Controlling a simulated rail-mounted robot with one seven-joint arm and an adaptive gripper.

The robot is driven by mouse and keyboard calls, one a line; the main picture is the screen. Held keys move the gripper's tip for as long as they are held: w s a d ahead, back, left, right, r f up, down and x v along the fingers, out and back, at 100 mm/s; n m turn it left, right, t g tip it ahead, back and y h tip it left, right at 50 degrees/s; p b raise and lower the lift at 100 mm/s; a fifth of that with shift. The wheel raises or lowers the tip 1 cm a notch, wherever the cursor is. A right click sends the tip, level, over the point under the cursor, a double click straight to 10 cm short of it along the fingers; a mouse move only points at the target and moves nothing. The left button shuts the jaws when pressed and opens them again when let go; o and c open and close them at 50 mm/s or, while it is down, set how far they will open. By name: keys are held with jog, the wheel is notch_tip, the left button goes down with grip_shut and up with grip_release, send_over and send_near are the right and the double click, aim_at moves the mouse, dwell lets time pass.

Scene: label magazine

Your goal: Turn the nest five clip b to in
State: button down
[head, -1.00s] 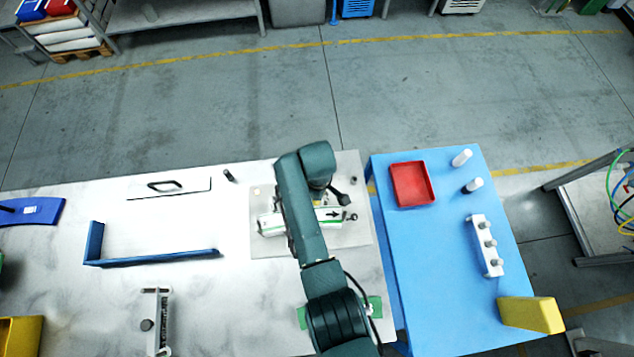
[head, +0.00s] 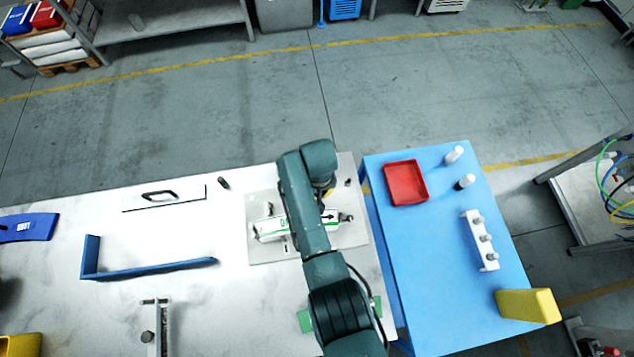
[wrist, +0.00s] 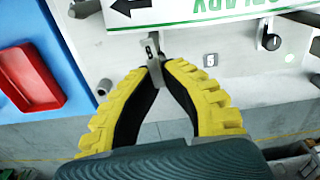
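The nest plate (head: 262,249) is a pale grey square on the white table. It carries a white holder with a green-lettered label and black arrow (wrist: 121,6). In the wrist view, a small grey metal clip (wrist: 152,46) stands at the near edge of the label. My gripper (wrist: 156,70), with ribbed yellow fingers and black inner pads, has its fingertips closed around the clip's near end. A small marker tag (wrist: 210,60) lies right of the clip; its character is hard to read. In the head view my arm hides the middle of the nest and most of the gripper.
A dark round knob (wrist: 271,42) stands to the right of the clip in the wrist view. The blue table (head: 428,300) adjoins on the right, with a red tray (head: 406,184), white bottles, a peg block (head: 480,240) and a yellow block (head: 527,306). A blue angled rail (head: 150,272) lies left.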

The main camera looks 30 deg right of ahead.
jog(key=shift+s+d+f+m, duration=0.1)
jog(key=shift+d+m, duration=0.1)
jog(key=shift+m, duration=0.8)
jog(key=c, duration=1.2)
grip_release()
jog(key=shift+o, duration=0.2)
notch_tip(320, 180, up, 12)
